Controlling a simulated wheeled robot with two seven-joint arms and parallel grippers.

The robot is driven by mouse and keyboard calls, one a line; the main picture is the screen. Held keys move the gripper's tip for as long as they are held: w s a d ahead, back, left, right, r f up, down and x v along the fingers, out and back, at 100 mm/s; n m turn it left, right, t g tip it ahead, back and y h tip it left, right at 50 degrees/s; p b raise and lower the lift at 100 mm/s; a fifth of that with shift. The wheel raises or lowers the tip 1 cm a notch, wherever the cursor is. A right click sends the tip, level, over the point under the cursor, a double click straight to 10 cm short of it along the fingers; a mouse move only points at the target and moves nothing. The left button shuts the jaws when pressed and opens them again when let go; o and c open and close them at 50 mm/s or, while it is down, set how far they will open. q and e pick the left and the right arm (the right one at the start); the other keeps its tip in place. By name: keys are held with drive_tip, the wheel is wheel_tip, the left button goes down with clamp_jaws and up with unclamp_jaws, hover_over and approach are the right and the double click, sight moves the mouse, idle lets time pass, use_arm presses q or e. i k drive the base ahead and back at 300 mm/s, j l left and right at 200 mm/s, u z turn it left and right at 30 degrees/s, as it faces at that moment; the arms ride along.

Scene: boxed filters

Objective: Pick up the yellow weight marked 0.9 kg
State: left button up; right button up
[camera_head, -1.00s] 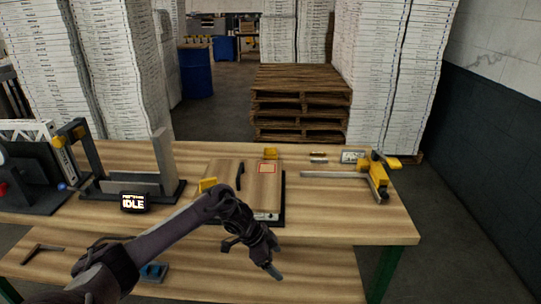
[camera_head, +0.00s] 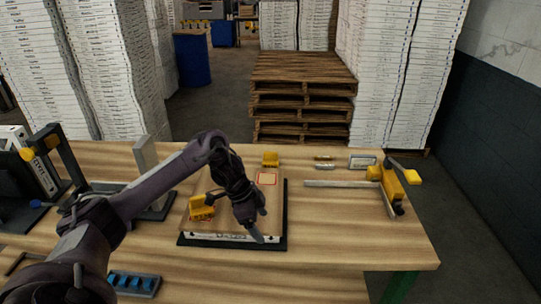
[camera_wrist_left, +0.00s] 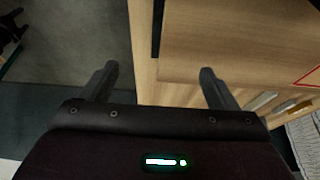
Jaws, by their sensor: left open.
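Two yellow weights show in the head view. One (camera_head: 202,208) sits at the left front of the brown-topped box, and the other (camera_head: 270,159) is at its back edge. Their markings are too small to read, so I cannot tell which is 0.9 kg. My left gripper (camera_head: 258,236) points down over the box's front right part, right of the front weight. In the left wrist view its two fingers (camera_wrist_left: 158,72) are apart with nothing between them. No weight shows in that view.
The box (camera_head: 232,185) lies on a dark base (camera_head: 283,215) on the wooden table (camera_head: 350,235). A yellow-handled clamp tool (camera_head: 391,182) lies at the right. A dark upright fixture (camera_head: 50,160) stands at the left. A tray with blue pieces (camera_head: 133,283) is at the lower left.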

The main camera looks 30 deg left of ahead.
sight(270, 160)
drive_tip(key=i+j, duration=1.15)
